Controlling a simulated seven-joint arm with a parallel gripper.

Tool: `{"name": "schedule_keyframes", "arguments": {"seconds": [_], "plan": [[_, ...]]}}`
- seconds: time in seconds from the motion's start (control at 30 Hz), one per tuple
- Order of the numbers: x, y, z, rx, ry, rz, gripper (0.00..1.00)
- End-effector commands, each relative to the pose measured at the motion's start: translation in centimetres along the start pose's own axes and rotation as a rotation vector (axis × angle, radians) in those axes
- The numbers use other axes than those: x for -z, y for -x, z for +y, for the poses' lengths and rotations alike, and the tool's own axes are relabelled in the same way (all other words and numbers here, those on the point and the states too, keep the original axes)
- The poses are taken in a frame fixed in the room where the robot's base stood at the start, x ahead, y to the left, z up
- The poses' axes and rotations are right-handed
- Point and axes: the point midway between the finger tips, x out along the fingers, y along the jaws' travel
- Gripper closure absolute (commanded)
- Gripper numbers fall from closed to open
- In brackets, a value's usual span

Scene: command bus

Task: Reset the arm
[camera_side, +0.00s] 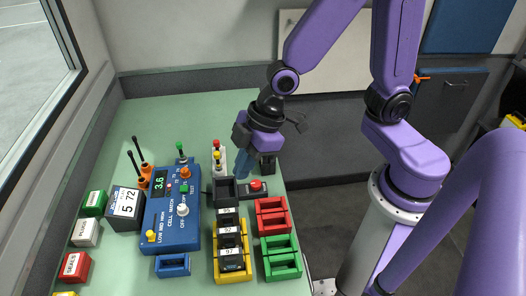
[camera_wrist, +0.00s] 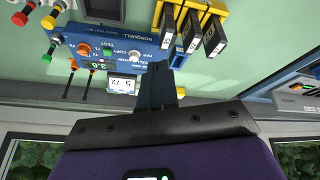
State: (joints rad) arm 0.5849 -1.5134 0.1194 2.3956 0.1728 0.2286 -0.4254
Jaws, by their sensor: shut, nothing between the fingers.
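My purple arm reaches in from the right in the side view. My gripper (camera_side: 242,166) points down over the right part of the green bench (camera_side: 150,112), behind the dark grey holder. Its blue fingers are together with nothing between them. In the wrist view the shut fingers (camera_wrist: 158,70) show beside the blue tester (camera_wrist: 85,30). In the side view the tester (camera_side: 165,238) stands at the middle of the bench, its display reading 3.6. Whether the fingertips touch anything is hard to tell.
A 5.72-labelled block (camera_side: 125,202) stands left of the tester. Yellow (camera_side: 232,276), red (camera_side: 272,228), green (camera_side: 281,270) and blue (camera_side: 172,273) trays stand at the front. A dark grey holder (camera_side: 223,200) and red button (camera_side: 256,185) sit near the gripper. The bench's back is clear.

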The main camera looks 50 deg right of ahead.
Motion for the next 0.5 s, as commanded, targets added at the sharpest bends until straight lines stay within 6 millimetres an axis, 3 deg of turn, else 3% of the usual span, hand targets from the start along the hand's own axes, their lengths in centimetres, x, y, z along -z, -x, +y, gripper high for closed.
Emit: {"name": "schedule_keyframes", "arguments": {"seconds": [0.1,0.3,0.5], "plan": [[-3.7,3.9,-2.9,0.052,-0.024,-0.097,1.00],[-10.1,9.1,-5.9,0.069,-0.068,-0.270,1.00],[-13.4,11.5,-6.8,0.049,-0.092,-0.360,1.00]]}}
